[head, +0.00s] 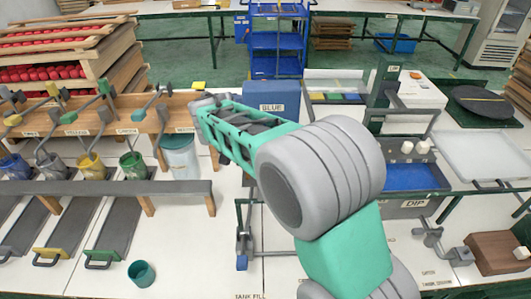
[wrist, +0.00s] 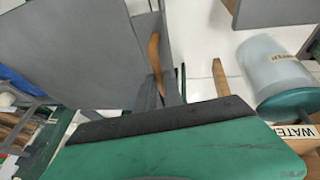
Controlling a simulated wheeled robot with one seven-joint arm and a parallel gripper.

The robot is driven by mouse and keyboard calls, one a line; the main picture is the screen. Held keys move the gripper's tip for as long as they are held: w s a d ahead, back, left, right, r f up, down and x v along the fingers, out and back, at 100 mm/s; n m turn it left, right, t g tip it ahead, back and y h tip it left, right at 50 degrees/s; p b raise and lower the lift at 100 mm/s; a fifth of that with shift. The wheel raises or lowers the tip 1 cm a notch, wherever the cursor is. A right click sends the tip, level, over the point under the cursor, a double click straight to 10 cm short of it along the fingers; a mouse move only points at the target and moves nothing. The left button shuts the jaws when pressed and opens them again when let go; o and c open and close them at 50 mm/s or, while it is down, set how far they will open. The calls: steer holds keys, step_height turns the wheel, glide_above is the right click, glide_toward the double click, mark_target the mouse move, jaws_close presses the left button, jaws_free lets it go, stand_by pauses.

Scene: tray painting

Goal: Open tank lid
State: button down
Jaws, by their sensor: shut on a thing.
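The tank marked DIP (head: 392,211) stands right of my arm in the head view. Blue shows inside it, and my arm hides part of its left side. A grey bar frame (head: 405,113) rises behind the tank; I cannot tell whether it belongs to the lid.
A pale water bucket (head: 180,158) hangs at the rack (head: 140,105), close below my gripper; it also shows in the wrist view (wrist: 275,68). Several paint pots hang left of it. A white tray (head: 480,155) lies right of the tank.

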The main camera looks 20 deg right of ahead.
steer(key=w+a, duration=0.1)
steer(key=a, duration=0.5)
steer(key=shift+w+a+p, duration=0.25)
steer(key=shift+w+p, duration=0.05)
steer(key=shift+p, duration=0.15)
steer(key=c, duration=1.5)
jaws_free()
steer(key=v, duration=0.7)
steer(key=shift+s+r, duration=0.15)
steer(key=shift+r, duration=0.2)
